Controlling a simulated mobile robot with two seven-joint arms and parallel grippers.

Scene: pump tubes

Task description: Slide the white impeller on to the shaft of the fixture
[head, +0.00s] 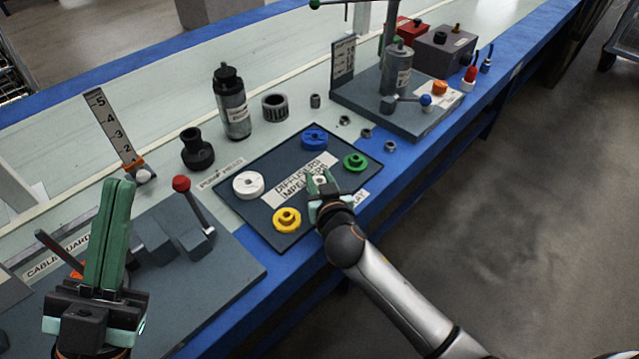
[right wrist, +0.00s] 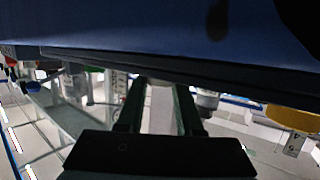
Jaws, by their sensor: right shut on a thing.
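My right gripper (head: 321,184) is over the near edge of the dark tray (head: 228,205), between the yellow and green parts. A fixture (head: 395,100) with a post, grey cylinder and blue-knobbed lever stands at the back right. I cannot make out a bare shaft.
Blue (head: 315,138), green (head: 355,162) and yellow (head: 287,220) parts lie on the tray. A black bottle-shaped part (head: 233,105) stands behind it. A red-knobbed lever (head: 190,195) rises between my left gripper and the tray. Small metal nuts lie right of the tray.

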